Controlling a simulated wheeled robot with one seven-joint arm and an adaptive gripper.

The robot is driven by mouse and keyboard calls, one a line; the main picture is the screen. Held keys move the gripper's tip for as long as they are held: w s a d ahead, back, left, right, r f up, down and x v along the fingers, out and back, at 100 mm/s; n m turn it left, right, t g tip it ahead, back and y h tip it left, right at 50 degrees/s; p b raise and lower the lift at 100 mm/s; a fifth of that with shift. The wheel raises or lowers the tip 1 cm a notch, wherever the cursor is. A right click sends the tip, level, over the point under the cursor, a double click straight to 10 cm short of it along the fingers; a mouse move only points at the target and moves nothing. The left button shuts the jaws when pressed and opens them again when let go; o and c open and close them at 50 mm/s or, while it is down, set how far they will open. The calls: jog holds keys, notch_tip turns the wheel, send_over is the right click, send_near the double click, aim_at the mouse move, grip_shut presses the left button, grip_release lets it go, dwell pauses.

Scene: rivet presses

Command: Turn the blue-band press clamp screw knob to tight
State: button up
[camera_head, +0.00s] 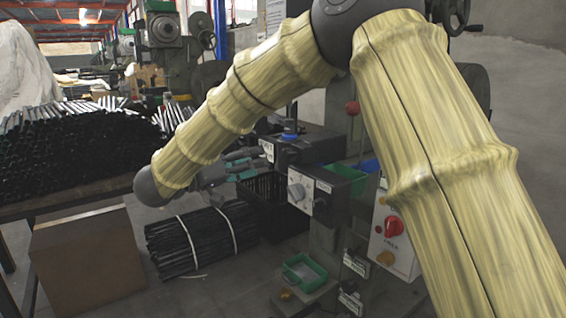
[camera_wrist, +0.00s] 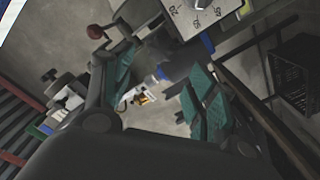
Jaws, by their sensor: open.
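A dark press head (camera_head: 300,150) stands mid-frame in the head view, with a blue band (camera_head: 290,136) on the post above it. A pale control plate with a round knob (camera_head: 296,192) sits on the dark box below. In the wrist view, a marked dial plate (camera_wrist: 196,12) is cut off by the top edge. My gripper (camera_head: 243,166) is left of the press, partly hidden by my arm. In the wrist view my gripper (camera_wrist: 160,80) has its teal-padded fingers apart, with a dark part with blue bits (camera_wrist: 165,70) seen between and beyond them. I cannot tell which knob is the clamp screw.
A panel with a red button (camera_head: 393,226) is at right, partly behind my arm. A red ball lever (camera_head: 352,107) stands nearby. A black crate (camera_head: 262,215), bundled rods (camera_head: 185,245) and a cardboard box (camera_head: 85,260) are below left. A green tray (camera_head: 303,273) sits low.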

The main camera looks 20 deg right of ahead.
aim_at(283, 156)
jog(key=b+x, duration=0.3)
jog(key=x, duration=0.6)
jog(key=shift+d+f, duration=0.1)
jog(key=shift+d, duration=0.1)
jog(key=c, duration=1)
